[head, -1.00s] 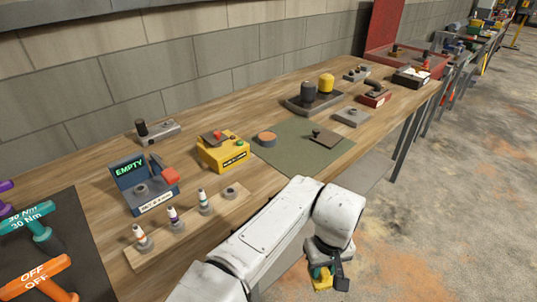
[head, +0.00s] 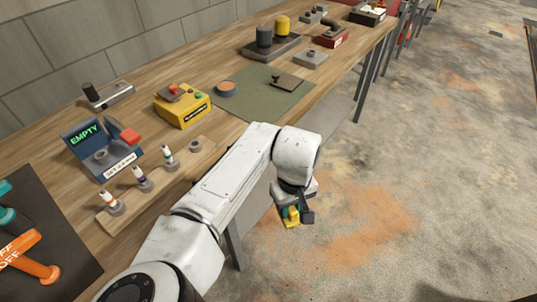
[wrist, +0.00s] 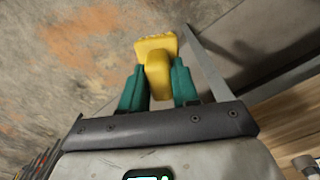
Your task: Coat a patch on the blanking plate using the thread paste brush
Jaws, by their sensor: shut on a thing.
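My gripper (head: 291,214) hangs past the bench's front edge, over the floor. Its teal fingers are shut on a yellow piece (wrist: 157,60), which looks like the thread paste brush; no bristles can be made out. The blanking plate seems to be the flat brown-grey plate (head: 290,83) with a small dark knob, lying on the green mat (head: 262,100). My gripper is well apart from it. A round dark tin with an orange-brown top (head: 227,88) sits at the mat's left edge.
A yellow box (head: 183,106), a blue "EMPTY" unit (head: 88,150) and a grey tray (head: 272,48) stand around. The floor below my gripper is clear.

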